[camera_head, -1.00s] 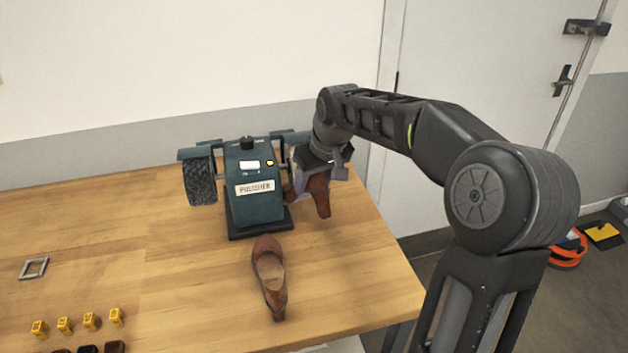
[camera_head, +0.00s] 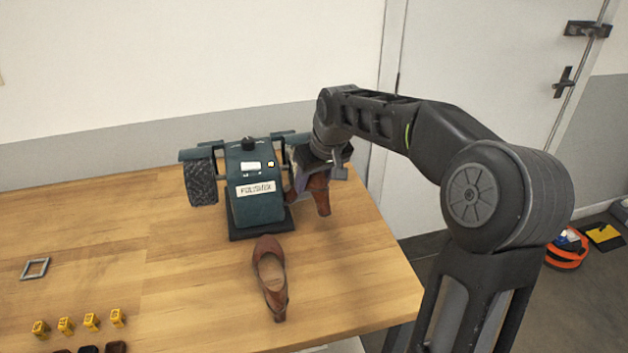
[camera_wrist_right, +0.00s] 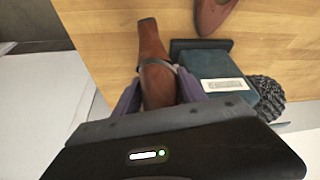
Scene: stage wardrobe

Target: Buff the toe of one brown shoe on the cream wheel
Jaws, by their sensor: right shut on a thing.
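A dark teal polisher (camera_head: 253,195) stands at the back of the wooden table, with a dark bristly wheel (camera_head: 202,183) on its left. Its right-hand wheel is hidden behind my right gripper and the held shoe, so I cannot see a cream wheel. My right gripper (camera_wrist_right: 157,92) is shut on a brown shoe (camera_wrist_right: 152,50), held at the polisher's right side. This shoe also shows in the head view (camera_head: 320,192), heel toward the front right. Whether its toe touches the wheel is hidden. A second brown shoe (camera_head: 270,278) lies on the table before the polisher. My left gripper is not in view.
Several yellow numbered blocks (camera_head: 91,320) stand at the table's front left, with dark small pots (camera_head: 88,350) at the bottom edge. A grey square frame (camera_head: 35,268) lies at far left. An orange item (camera_head: 567,250) is on the floor at right.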

